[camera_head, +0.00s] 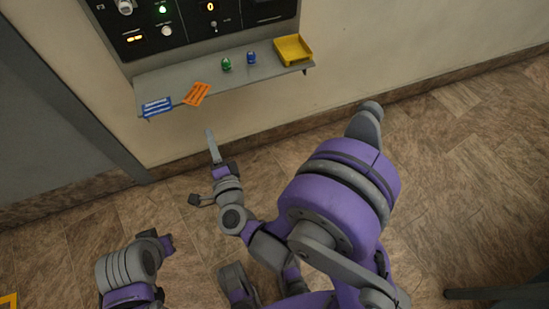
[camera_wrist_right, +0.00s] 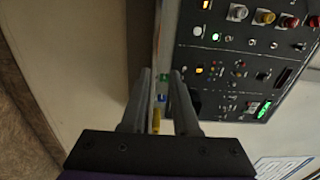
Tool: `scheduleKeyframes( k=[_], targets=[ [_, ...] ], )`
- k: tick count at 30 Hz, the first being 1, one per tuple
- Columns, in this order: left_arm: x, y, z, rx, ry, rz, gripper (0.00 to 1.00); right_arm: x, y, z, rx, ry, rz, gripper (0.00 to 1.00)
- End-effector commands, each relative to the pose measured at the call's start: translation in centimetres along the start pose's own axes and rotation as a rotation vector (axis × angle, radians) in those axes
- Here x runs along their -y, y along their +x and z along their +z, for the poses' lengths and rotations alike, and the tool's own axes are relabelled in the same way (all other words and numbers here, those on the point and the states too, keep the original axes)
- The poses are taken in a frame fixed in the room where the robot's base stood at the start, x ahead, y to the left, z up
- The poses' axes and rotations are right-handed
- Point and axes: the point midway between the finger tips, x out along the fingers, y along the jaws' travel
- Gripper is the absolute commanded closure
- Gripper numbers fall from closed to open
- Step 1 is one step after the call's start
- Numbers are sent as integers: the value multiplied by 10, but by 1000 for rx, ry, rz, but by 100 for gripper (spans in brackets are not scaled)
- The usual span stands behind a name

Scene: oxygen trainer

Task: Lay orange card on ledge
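The orange card (camera_head: 197,94) lies at an angle on the grey ledge (camera_head: 225,81) below the control panel, left of its middle. Its near corner reaches about the ledge's front edge. My right gripper (camera_head: 211,143) is below and in front of the ledge in the head view, apart from the card. In the right wrist view its two fingers (camera_wrist_right: 162,100) stand apart with nothing held between them.
A green item (camera_head: 226,64), a blue item (camera_head: 251,57) and a yellow tray (camera_head: 293,49) stand to the right. The control panel (camera_head: 190,20) is above. The floor ahead is clear.

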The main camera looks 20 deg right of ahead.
Motion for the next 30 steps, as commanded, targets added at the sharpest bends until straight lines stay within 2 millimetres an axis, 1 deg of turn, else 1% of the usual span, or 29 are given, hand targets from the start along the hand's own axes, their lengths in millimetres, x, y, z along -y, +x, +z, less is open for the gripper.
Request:
scheduleKeyframes(
  k=[2,5,8,9,11,13,14,17,18,20,21,23,24,27,30],
  targets=[
    [0,0,0,0,0,0,100,5,1,0,15,-23,-3,71],
    [0,0,0,0,0,0,100,18,6,1,79,-112,-9,71],
    [0,0,0,0,0,0,100,35,7,1,194,-282,0,71],
    [0,0,0,0,0,0,100,38,5,0,248,-368,13,71],
    [0,0,0,0,0,0,100,40,0,-4,329,-502,47,71],
    [0,0,0,0,0,0,100,35,-11,-13,421,-657,107,71],
    [0,0,0,0,0,0,100,31,-18,-18,460,-722,139,71],
    [0,0,0,0,0,0,100,12,-46,-46,581,-932,275,71],
    [0,0,0,0,0,0,100,4,-61,-60,627,-1010,340,71],
    [0,0,0,0,0,0,100,-9,-84,-83,691,-1113,445,71],
    [0,0,0,0,0,0,100,-16,-101,-98,730,-1171,517,71],
    [0,0,0,0,0,0,100,-25,-125,-121,780,-1243,621,71],
    [0,0,0,0,0,0,100,-30,-140,-134,808,-1280,685,71],
    [0,0,0,0,0,0,100,-37,-170,-160,861,-1341,811,71],
    [0,-1,0,0,0,0,100,-39,-187,-174,889,-1369,881,71]
  ],
)
